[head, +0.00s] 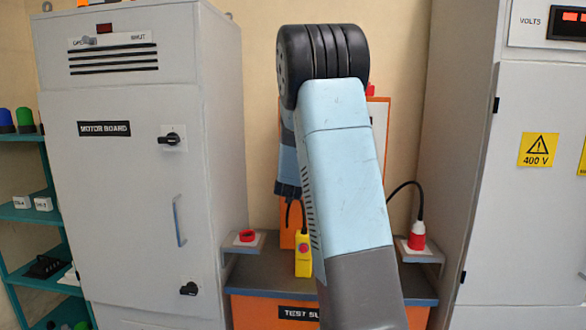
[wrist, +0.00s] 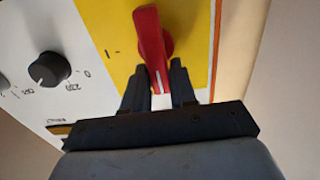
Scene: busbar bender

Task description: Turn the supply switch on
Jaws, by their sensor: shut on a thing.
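The supply switch is a red rotary handle (wrist: 149,32) on a yellow plate (wrist: 105,22) in the wrist view. A white line marks its tip, which points toward my gripper. A printed "I" mark with a dash stands to the left of the handle. My gripper (wrist: 158,78) has its two dark fingers on either side of the handle's tip and is shut on it. In the head view my arm hides the switch and my gripper, and only edges of the orange test supply unit (head: 377,125) show behind it.
A black knob (wrist: 48,69) sits left of the yellow plate. The orange bench (head: 255,308) stands between the grey motor board cabinet (head: 130,225) and another grey cabinet (head: 525,220). A yellow pendant (head: 304,262) hangs at the front, and a red plug (head: 417,237) rests on the right-hand shelf.

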